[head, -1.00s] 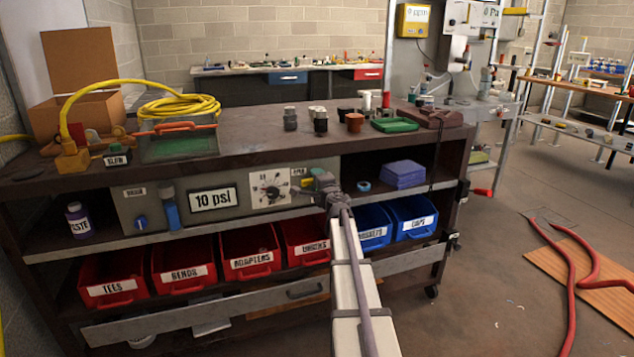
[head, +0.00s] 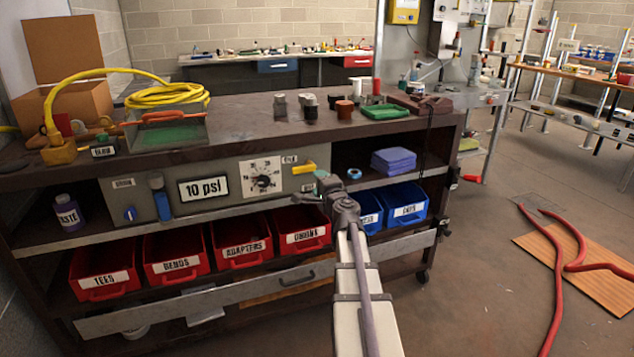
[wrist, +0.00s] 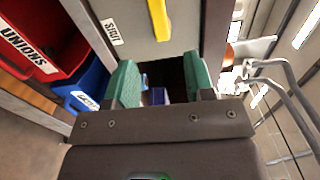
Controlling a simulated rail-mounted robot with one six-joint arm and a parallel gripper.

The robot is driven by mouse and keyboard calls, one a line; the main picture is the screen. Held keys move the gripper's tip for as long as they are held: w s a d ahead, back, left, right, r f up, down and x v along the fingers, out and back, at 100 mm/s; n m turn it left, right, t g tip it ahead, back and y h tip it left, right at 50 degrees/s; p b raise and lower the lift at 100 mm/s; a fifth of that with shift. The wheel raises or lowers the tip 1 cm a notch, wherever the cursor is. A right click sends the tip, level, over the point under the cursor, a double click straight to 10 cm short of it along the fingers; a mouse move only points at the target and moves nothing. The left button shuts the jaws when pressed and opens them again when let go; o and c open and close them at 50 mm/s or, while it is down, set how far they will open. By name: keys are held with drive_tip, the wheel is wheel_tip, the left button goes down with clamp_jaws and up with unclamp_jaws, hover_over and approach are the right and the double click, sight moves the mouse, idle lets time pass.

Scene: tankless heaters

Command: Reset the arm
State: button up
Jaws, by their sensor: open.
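My gripper (head: 324,183) is at the end of my arm, in front of the workbench's middle shelf, just right of the grey control panel (head: 215,188). In the wrist view my gripper (wrist: 160,82) shows two green fingers spread apart with nothing held between them. The yellow lever handle (head: 304,169) on the panel is beyond the fingers and apart from them. It also shows in the wrist view (wrist: 161,18). In the head view my wrist hides part of the blue bins behind it.
Red bins (head: 243,243) and blue bins (head: 406,203) sit on the lower shelf close to my arm. Blue pads (head: 393,161) lie on the shelf to the right. Fittings and a green tray (head: 384,112) stand on the bench top. A red hose (head: 560,275) lies on the open floor at right.

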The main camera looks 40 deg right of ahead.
drive_tip(key=s+a+f+n+g+y, duration=0.3)
drive_tip(key=a+f+n+g+y, duration=0.3)
drive_tip(key=a, duration=0.5)
drive_tip(key=s+a+f+n+g+y, duration=0.35)
drive_tip(key=a+f+n, duration=0.4)
drive_tip(key=a, duration=0.35)
drive_tip(key=s+a+f+n+g+h, duration=0.2)
drive_tip(key=s+a+n+g, duration=0.2)
drive_tip(key=s+a, duration=0.3)
drive_tip(key=s+a+f+n+g+h, duration=0.2)
drive_tip(key=s+a+n+g, duration=0.25)
drive_tip(key=a, duration=0.55)
wheel_tip(320, 180, up, 30)
drive_tip(key=a+p, duration=0.1)
drive_tip(key=p, duration=2.9)
wheel_tip(320, 180, down, 60)
drive_tip(key=b, duration=6)
drive_tip(key=shift+f+t+b, duration=0.2)
drive_tip(key=shift+t+b, duration=0.15)
drive_tip(key=shift+t, duration=0.05)
